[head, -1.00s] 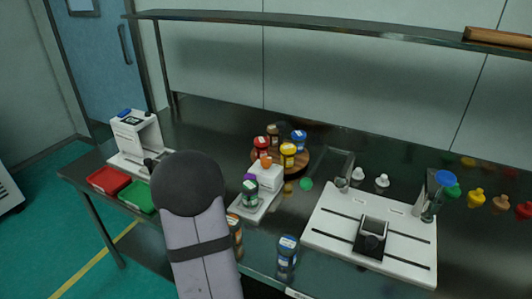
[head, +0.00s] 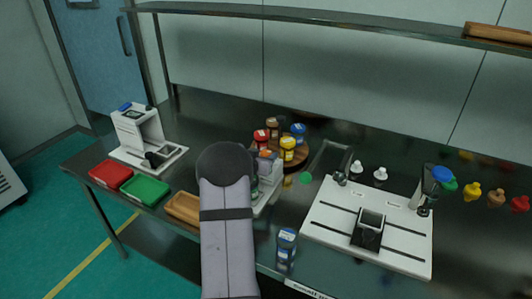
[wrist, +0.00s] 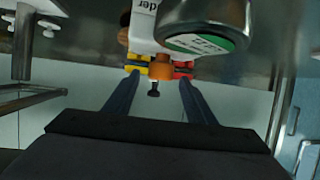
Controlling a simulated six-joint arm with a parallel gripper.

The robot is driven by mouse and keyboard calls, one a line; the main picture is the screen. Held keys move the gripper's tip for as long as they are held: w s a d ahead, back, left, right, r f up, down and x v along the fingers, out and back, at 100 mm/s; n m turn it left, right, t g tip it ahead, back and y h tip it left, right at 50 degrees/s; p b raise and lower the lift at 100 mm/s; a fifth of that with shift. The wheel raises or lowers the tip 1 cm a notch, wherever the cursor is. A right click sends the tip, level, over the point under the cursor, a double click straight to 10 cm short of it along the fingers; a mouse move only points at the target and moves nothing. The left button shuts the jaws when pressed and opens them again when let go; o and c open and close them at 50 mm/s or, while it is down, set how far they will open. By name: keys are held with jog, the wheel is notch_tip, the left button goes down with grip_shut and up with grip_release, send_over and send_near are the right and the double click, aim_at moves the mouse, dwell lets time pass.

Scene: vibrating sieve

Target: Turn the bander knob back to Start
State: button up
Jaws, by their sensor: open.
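The bander is a small white machine (head: 269,193) at mid-table in the head view, partly hidden behind my arm. In the wrist view, which looks upside down, its white body (wrist: 145,22) shows lettering ending in "der". A lidded jar with a green label (wrist: 205,42) is close beside it. An orange piece with a small black tip (wrist: 160,77), apparently the knob, appears between the fingertips. My gripper (wrist: 157,82) is open, one finger on each side of that piece; contact cannot be told. The gripper is hidden in the head view. The Start mark cannot be made out.
A round stand with red, yellow and blue jars (head: 287,150) is just behind the bander. A blue-lidded jar (head: 286,248) stands in front. Red (head: 111,174), green (head: 145,189) and tan (head: 183,207) trays lie left; a white slotted plate (head: 330,234) lies right.

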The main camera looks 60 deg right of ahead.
aim_at(265, 153)
jog(key=shift+x, duration=1.7)
jog(key=shift+p, duration=0.3)
jog(key=c, duration=1)
